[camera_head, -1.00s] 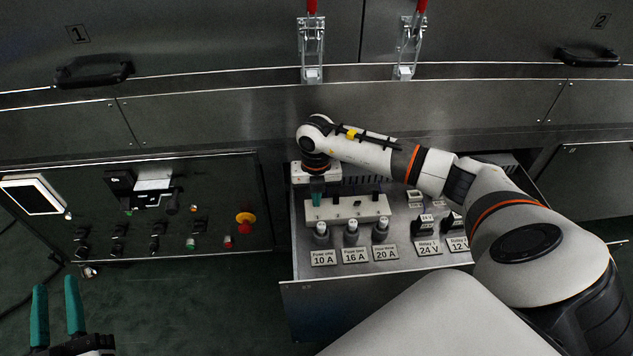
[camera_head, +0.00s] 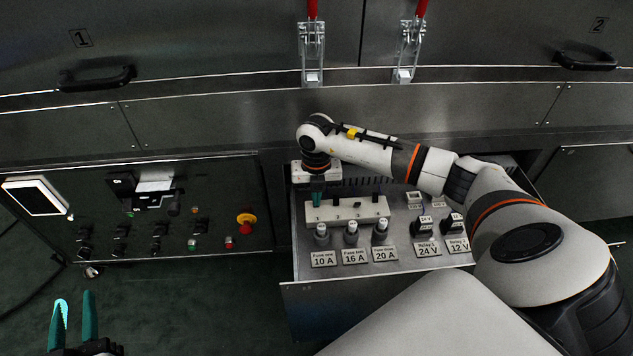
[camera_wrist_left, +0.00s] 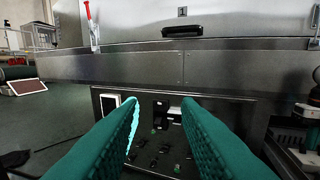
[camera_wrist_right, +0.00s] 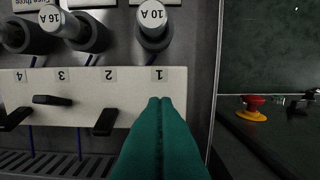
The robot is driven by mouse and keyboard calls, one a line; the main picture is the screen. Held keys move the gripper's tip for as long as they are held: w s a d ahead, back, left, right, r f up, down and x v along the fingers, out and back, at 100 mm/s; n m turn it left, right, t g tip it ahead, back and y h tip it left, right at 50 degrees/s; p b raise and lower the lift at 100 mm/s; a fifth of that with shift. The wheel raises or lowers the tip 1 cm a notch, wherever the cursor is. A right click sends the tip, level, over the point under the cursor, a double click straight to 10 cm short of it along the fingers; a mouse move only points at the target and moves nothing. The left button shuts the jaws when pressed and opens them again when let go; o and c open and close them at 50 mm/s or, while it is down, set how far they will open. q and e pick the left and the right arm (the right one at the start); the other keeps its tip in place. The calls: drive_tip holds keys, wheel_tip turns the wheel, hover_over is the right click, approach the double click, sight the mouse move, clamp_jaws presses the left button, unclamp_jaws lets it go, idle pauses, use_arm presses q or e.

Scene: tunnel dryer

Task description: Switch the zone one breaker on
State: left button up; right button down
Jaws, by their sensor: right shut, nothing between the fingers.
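The white breaker strip (camera_head: 346,209) carries numbered breakers in the open drawer. In the right wrist view the strip (camera_wrist_right: 90,80) appears upside down, with label 1 (camera_wrist_right: 159,75) at its right end. My right gripper (camera_wrist_right: 160,101) is shut and empty, its fingertips over the strip just by label 1. The zone one breaker's lever is hidden behind these fingers; whether they touch it I cannot tell. Black levers of breaker 2 (camera_wrist_right: 106,121), breaker 3 (camera_wrist_right: 52,100) and breaker 4 (camera_wrist_right: 15,118) show; 3 lies differently from 2 and 4. My left gripper (camera_head: 75,296) is open and empty at lower left.
Fuse holders (camera_head: 351,232) and relays (camera_head: 425,227) stand in the drawer (camera_head: 300,265) near the strip. A control panel (camera_head: 130,235) with a red emergency knob (camera_head: 246,218) is left of the drawer. Floor is clear around my left gripper.

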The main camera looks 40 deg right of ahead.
use_arm(q)
drive_tip(key=shift+s+a+f+g, duration=0.1)
drive_tip(key=shift+f+g, duration=0.25)
drive_tip(key=shift+f, duration=0.15)
drive_tip(key=shift+s+a+f+g, duration=0.1)
drive_tip(key=shift+f+g, duration=0.25)
drive_tip(key=shift+f, duration=0.1)
use_arm(e)
drive_tip(key=shift+r, duration=0.25)
